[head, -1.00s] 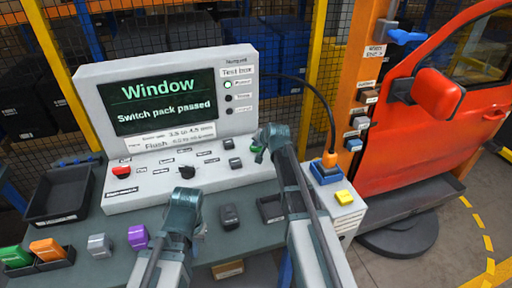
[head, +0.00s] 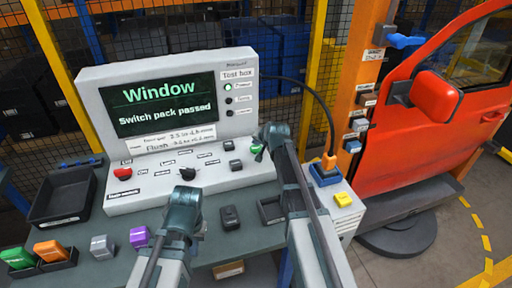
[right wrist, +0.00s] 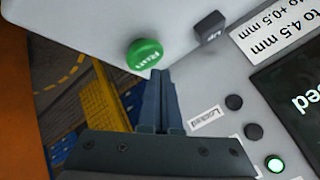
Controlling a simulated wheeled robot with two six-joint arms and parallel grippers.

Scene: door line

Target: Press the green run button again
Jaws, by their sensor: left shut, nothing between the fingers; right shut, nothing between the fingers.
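The green run button (head: 256,149) is a round cap at the right end of the test box's sloped panel, partly hidden by my right gripper in the head view. The right wrist view shows the whole button (right wrist: 145,54), with white lettering, just beyond my fingertips. My right gripper (right wrist: 158,74) is shut and empty, its tips close to the button's edge; I cannot tell whether they touch. It also shows in the head view (head: 268,138). My left gripper (head: 187,196) is shut and empty, over the bench front. The screen (head: 158,102) reads "Window, Switch pack passed".
A red button (head: 126,173) and a black knob (head: 187,173) sit on the panel. An empty black tray (head: 63,198) stands at left. Coloured switches, one purple (head: 140,237), lie along the bench front. A red car door (head: 425,130) stands at right.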

